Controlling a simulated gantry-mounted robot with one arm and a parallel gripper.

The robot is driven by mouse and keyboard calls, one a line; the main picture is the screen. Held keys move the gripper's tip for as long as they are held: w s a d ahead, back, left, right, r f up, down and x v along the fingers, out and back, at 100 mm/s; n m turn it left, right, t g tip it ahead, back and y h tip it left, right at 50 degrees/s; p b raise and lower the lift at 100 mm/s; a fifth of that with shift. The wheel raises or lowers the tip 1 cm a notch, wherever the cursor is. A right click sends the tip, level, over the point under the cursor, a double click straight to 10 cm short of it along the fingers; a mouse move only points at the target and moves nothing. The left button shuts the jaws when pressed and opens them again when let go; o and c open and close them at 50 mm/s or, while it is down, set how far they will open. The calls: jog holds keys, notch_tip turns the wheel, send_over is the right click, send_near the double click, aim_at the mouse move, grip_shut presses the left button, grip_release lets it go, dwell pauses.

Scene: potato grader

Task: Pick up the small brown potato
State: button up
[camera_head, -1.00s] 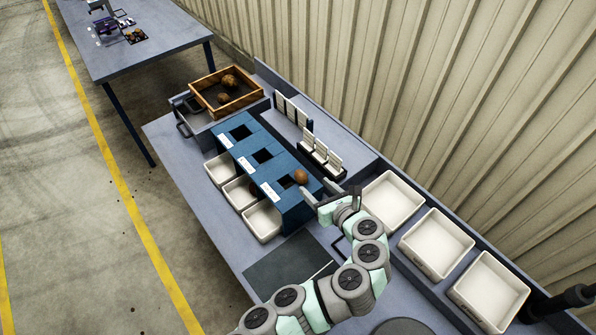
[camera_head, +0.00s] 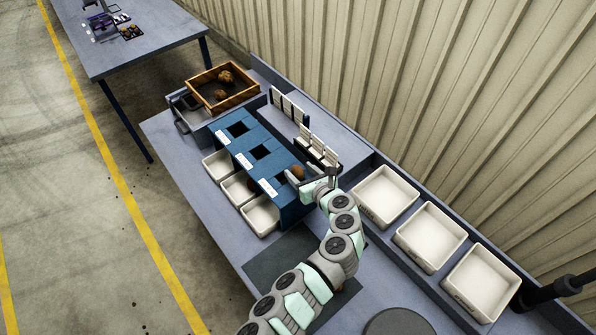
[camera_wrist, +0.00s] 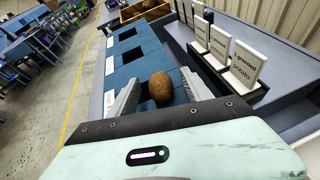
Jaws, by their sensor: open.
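A small brown potato (camera_head: 297,172) rests on the top of the blue sorting box (camera_head: 291,206), at its near right end. It also shows in the wrist view (camera_wrist: 161,87), close in front of the palm. My gripper (camera_head: 307,178) is open around the potato, one finger on each side. In the wrist view the fingers (camera_wrist: 159,76) stand apart, with a gap to the potato at the right finger. The wrist and a finger partly cover the box's near end in the head view.
A wooden crate (camera_head: 244,96) with more potatoes stands at the far end. White label cards (camera_head: 323,150) stand close right of the potato. White bins (camera_head: 386,196) line the right side; smaller white bins (camera_head: 261,215) sit in the box's left openings. A dark mat (camera_head: 266,262) lies in front.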

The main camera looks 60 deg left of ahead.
jog(key=shift+c, duration=0.4)
grip_shut()
